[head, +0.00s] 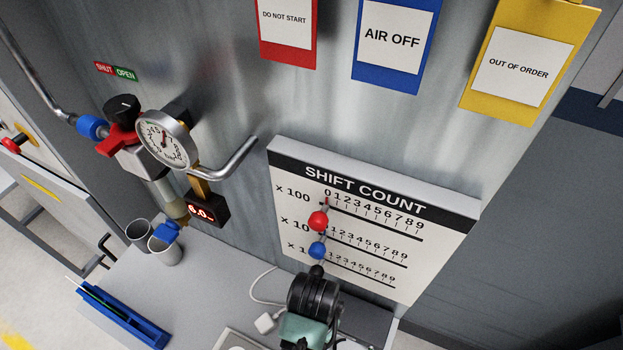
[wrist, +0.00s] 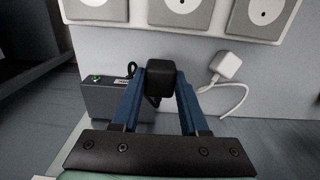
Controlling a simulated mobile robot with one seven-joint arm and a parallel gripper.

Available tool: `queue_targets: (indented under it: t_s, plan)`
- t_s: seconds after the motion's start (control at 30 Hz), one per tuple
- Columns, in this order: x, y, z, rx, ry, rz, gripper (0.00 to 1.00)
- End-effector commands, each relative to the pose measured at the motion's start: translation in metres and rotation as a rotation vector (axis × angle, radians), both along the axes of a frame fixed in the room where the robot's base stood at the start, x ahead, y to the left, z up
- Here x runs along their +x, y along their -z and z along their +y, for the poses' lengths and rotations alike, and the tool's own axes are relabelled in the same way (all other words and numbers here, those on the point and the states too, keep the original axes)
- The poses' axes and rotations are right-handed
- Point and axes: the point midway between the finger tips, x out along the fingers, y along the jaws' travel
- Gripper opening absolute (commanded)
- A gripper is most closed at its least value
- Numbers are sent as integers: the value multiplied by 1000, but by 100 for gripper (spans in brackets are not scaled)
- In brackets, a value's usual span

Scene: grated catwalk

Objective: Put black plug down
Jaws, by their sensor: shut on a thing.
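My gripper (wrist: 161,90) is shut on the black plug (wrist: 161,78), a small dark block between the tips of its two blue fingers in the wrist view. A black cable shows beside the plug and leads toward a dark grey box (wrist: 103,105) with a green light. I cannot tell whether the plug touches the grey worktop. In the head view my wrist hides the plug and fingertips.
A white socket strip (wrist: 140,27) lies beyond the plug. A white plug (wrist: 228,65) with its cable lies to the right; it also shows in the head view (head: 265,323). Two cups (head: 166,252), a blue tray (head: 122,318) and the shift count board (head: 290,240) stand nearby.

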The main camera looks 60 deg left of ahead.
Motion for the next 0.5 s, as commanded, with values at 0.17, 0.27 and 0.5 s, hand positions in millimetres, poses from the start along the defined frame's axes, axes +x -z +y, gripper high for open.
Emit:
queue_targets:
  t_s: [0.17,0.27,0.5]
  plan:
    - [0,22,0,-1,0,2,0]
    - [-1,33,-1,-3,0,3,0]
    - [-1,60,-1,-2,1,1,0]
